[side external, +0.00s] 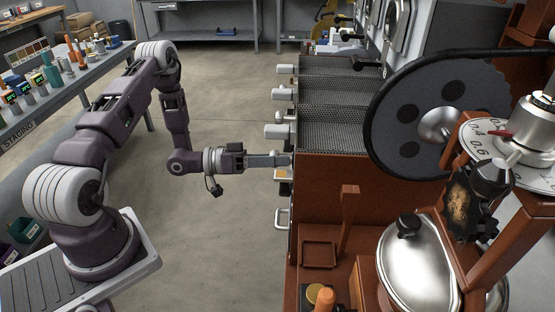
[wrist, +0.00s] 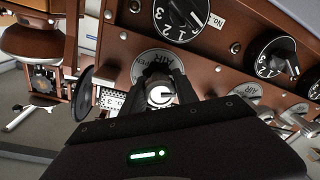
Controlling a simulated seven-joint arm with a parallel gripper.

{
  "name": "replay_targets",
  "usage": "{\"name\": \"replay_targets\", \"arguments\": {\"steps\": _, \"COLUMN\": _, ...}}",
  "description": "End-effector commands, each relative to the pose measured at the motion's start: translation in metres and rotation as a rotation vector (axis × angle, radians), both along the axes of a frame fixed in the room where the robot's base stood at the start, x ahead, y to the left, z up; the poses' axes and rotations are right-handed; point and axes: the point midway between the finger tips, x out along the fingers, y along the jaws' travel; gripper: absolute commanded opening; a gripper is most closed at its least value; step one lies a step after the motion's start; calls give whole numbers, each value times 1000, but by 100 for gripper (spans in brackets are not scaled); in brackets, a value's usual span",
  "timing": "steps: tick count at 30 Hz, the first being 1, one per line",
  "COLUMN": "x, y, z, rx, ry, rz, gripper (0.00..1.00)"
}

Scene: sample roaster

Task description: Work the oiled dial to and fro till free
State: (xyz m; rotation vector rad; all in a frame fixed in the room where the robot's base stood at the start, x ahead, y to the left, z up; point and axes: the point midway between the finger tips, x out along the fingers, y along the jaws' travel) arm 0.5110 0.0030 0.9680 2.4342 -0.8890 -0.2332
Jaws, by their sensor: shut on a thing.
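In the wrist view my gripper (wrist: 160,88) is at the brown roaster panel (wrist: 120,50), its dark fingers closed around a small pale round dial (wrist: 159,96). Much of the dial's edge is hidden by the fingers. In the side external view my gripper (side external: 289,160) reaches the left face of the brown roaster body (side external: 350,185). The dial cannot be made out there.
Nearby on the panel are a black numbered dial (wrist: 181,18), another black dial (wrist: 275,55) and an AIR plate (wrist: 243,90). Mesh trays (side external: 340,95) with white handles lie behind my gripper. A staging bench (side external: 60,85) stands left. The floor between is clear.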

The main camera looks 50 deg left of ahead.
Motion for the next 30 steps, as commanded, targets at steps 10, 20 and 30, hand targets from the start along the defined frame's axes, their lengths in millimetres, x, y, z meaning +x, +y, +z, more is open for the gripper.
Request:
{"name": "replay_targets", "arguments": {"steps": 10, "x": 0, "y": 0, "z": 0, "rx": 229, "ry": -231, "rz": -3, "gripper": 0}}
{"name": "replay_targets", "arguments": {"steps": 20, "x": 0, "y": 0, "z": 0, "rx": 452, "ry": -453, "rz": -5, "gripper": 0}}
{"name": "replay_targets", "arguments": {"steps": 30, "x": 0, "y": 1, "z": 0, "rx": 680, "ry": -679, "rz": -4, "gripper": 0}}
